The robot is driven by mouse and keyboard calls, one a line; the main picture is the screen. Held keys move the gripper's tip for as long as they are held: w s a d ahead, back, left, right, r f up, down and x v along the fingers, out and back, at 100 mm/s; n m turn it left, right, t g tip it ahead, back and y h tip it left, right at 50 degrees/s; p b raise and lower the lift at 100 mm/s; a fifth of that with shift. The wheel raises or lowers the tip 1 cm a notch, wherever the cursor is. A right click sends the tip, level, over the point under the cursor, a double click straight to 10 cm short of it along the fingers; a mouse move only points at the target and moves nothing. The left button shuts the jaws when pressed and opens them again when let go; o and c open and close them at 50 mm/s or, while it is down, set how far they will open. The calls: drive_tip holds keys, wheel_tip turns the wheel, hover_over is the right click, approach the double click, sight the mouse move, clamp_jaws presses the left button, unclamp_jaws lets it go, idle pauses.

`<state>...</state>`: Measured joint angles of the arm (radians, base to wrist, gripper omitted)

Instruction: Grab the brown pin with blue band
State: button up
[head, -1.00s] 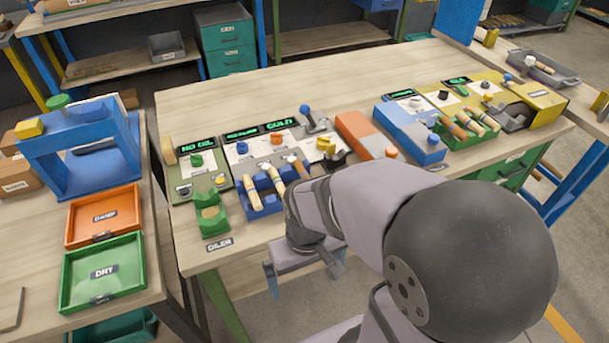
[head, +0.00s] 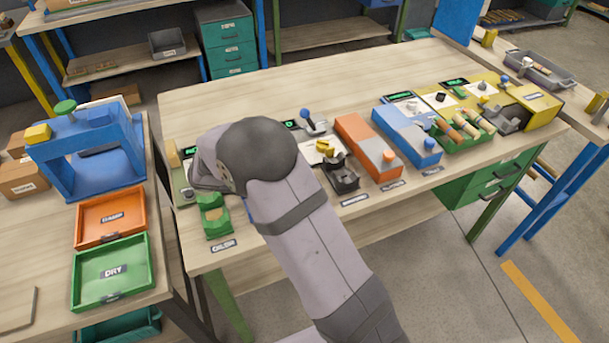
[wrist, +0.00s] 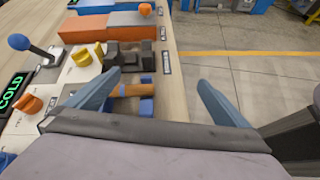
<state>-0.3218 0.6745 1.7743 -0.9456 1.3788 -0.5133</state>
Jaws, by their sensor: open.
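In the wrist view, a brown pin (wrist: 132,90) lies at a blue rack (wrist: 147,109), partly hidden by the left jaw; I cannot make out a blue band on it. My gripper (wrist: 160,79) has its two blue-grey jaws wide apart, with nothing held between them. The pin is close to the left jaw, and the bench edge and floor show between the jaws. In the head view, my arm hides the gripper and most of the blue rack. Several brown and cream pins (head: 465,127) lie in the green rack on the right; their bands are too small to tell.
The orange unit (head: 368,146) and blue unit (head: 407,136) stand right of my arm. A black fixture (head: 343,175) is close beside it. A green holder (head: 214,222) is to the left, with an orange tray (head: 78,231) and green tray (head: 76,290) beyond.

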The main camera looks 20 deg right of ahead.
drive_tip(key=w+a+n, duration=0.1)
drive_tip(key=w+a, duration=0.1)
drive_tip(key=w+a+n+h, duration=0.1)
drive_tip(key=w+a, duration=0.2)
drive_tip(key=shift+w+a+r+t, duration=0.15)
drive_tip(key=shift+w+a+t, duration=0.15)
drive_tip(key=shift+w+t, duration=0.1)
drive_tip(key=shift+w+a+r+h, duration=0.15)
drive_tip(key=shift+w+a+h, duration=0.1)
drive_tip(key=shift+a+h, duration=0.2)
drive_tip(key=shift+x, duration=0.9)
drive_tip(key=shift+f+p+x, duration=0.15)
drive_tip(key=shift+p+x, duration=0.5)
drive_tip(key=shift+x, duration=0.75)
drive_tip(key=shift+f+p+x, duration=0.1)
drive_tip(key=shift+p+x, duration=0.55)
drive_tip(key=shift+x, duration=0.7)
drive_tip(key=shift+a, duration=0.15)
drive_tip(key=c, duration=0.9)
